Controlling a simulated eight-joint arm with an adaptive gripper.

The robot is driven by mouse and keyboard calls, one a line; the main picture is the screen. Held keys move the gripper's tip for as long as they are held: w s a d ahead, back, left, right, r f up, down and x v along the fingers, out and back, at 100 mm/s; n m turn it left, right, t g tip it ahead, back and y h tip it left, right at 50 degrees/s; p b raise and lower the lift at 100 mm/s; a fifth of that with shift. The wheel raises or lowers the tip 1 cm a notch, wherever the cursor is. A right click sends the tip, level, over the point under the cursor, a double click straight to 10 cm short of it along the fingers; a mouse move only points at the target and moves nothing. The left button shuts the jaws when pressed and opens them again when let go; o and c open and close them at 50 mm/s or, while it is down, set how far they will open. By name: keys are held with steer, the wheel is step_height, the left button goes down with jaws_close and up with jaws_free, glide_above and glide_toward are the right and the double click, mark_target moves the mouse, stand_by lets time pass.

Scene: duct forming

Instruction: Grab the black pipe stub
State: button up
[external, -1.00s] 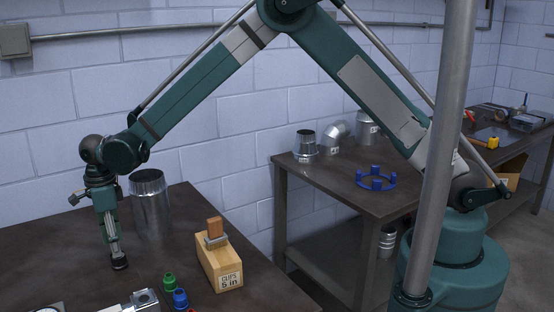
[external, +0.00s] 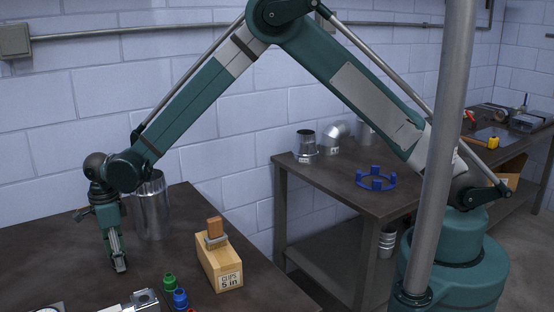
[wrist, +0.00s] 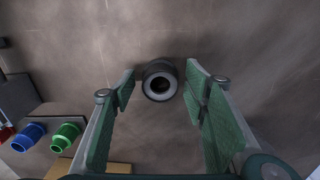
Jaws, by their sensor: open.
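The black pipe stub (wrist: 160,80) stands on the dark table in the wrist view, its round open end facing the camera. My gripper (wrist: 162,92) is open, with one green-padded finger on each side of the stub near the fingertips. A gap shows between the stub and each pad, so neither visibly touches it. In the external view my gripper (external: 118,258) points down at the tabletop, and the stub is mostly hidden by the fingers there.
A tall metal duct (external: 152,208) stands just behind my gripper. A wooden clip block (external: 219,261) is to the right. Green (external: 169,282) and blue (external: 180,298) fittings are near the front. The tabletop left of my gripper is clear.

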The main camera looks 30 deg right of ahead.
steer(key=shift+c, duration=0.7)
steer(key=c, duration=0.8)
steer(key=shift+c, duration=0.2)
steer(key=shift+r, duration=0.1)
step_height(320, 180, up, 10)
stand_by(0.4)
